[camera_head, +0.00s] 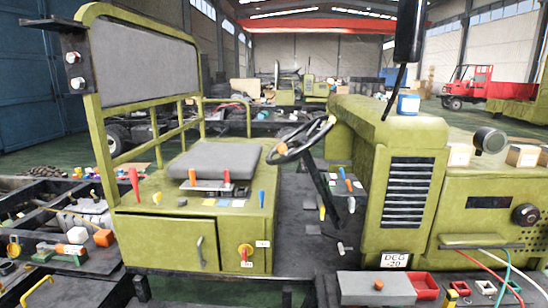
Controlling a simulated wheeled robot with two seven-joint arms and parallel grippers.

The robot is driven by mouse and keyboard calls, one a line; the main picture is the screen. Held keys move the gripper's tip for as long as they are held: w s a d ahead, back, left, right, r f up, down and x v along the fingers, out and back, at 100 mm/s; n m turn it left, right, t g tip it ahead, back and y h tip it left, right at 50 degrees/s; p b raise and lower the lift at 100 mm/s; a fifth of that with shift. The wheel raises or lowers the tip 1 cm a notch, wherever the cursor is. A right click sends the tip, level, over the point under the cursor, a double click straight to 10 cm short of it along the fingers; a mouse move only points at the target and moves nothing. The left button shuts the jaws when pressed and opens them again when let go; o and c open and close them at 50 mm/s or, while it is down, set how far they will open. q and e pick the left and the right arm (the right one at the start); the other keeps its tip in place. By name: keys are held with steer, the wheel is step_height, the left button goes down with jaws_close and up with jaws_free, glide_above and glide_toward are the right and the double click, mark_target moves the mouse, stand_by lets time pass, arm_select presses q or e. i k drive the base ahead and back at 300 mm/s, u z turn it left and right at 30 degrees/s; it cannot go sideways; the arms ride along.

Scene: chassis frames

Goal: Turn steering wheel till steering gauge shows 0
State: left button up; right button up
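The steering wheel (300,150) is a dark, tilted ring in the middle of the view, between the seat and the green hood. Light-coloured spots show on it. Its dark column (328,187) slants down to the right towards the floor plate. I cannot make out a steering gauge or a reading. A dark rectangular panel (489,202) and a round black dial or knob (525,214) sit on the green front body at the right, with no legible value. Neither of my grippers is in view, and nothing visible touches the wheel.
A grey seat (215,160) on a green box stands left of the wheel, with coloured levers in front. The green hood (390,126) stands right of it and bears a blue container (408,104). A grey-lidded box (376,288) with red bins is at the front right.

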mark_target(301, 143)
steer(key=u, duration=0.45)
steer(key=i, duration=0.95)
steer(key=z, duration=0.5)
steer(key=k, duration=0.15)
steer(key=z, duration=0.1)
